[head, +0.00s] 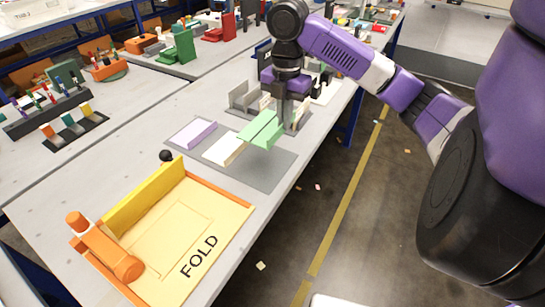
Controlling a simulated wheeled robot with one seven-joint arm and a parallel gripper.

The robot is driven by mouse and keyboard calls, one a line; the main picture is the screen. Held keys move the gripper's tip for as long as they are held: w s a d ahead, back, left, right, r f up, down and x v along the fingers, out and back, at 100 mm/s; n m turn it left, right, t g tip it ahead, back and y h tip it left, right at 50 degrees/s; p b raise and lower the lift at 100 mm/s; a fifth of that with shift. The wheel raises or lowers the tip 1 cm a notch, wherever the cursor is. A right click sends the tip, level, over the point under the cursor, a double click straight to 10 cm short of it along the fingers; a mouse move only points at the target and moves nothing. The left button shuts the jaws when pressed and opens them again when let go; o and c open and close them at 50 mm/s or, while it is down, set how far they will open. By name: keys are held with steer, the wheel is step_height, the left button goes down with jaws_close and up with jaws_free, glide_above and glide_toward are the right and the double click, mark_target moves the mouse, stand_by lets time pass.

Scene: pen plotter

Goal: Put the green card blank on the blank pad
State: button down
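My gripper (284,112) points down over the far part of a grey mat and is shut on the green card blank. The green card blank (258,128) is a light green, flat piece, held above the mat near its right edge. The fingers hide part of it. I cannot tell which surface is the blank pad.
An orange and yellow fold station (238,212) marked FOLD stands at the near end of the table, with an orange roller (105,248). The mat's near right part is bare. The table's right edge drops to the floor.

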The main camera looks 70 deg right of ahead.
step_height(320, 180, down, 15)
steer(key=shift+r, duration=0.2)
stand_by(0.3)
steer(key=shift+b, duration=0.3)
steer(key=shift+f, duration=0.2)
steer(key=c, duration=1.6)
jaws_free()
steer(key=shift+r, duration=0.1)
steer(key=shift+c, duration=0.2)
